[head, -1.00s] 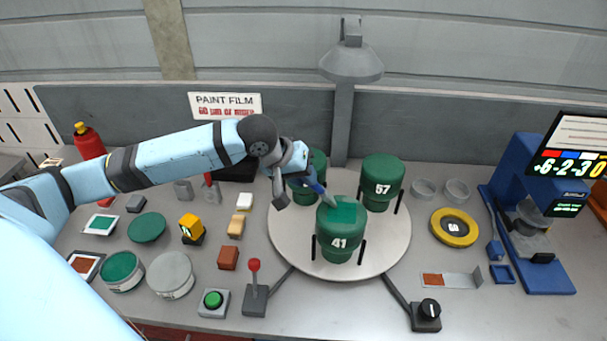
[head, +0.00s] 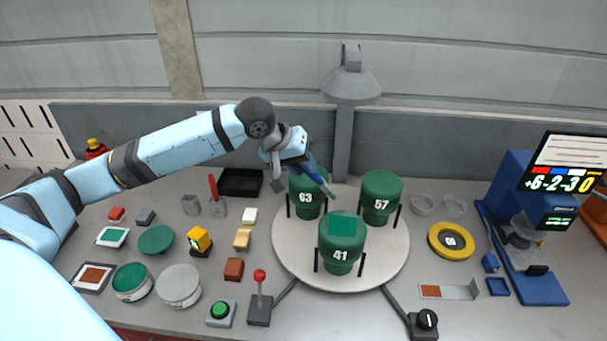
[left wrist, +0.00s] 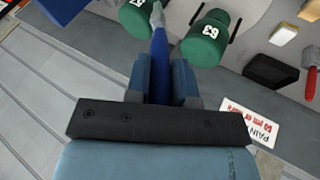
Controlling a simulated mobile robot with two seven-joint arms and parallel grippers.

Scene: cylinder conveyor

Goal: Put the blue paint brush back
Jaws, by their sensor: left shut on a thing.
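My left gripper (head: 303,164) is shut on the blue paint brush (head: 318,178), above the back left of the turntable, by the green cylinder marked 63 (head: 306,199). The brush points down and to the right, its pale bristle end free in the air. In the left wrist view the blue brush handle (left wrist: 160,65) sits between the two fingers. The green cylinder marked 41 (head: 341,258) stands at the front with a brighter green patch on top. The green cylinder marked 57 (head: 381,200) stands at the back right. My right gripper is not in view.
The round turntable (head: 290,255) carries the cylinders. A black tray (head: 240,183) lies at the back left. Paint cans (head: 131,284), small blocks and a red lever (head: 260,282) crowd the left side. A lamp (head: 350,85) hangs over the turntable; a blue stand (head: 515,215) is at right.

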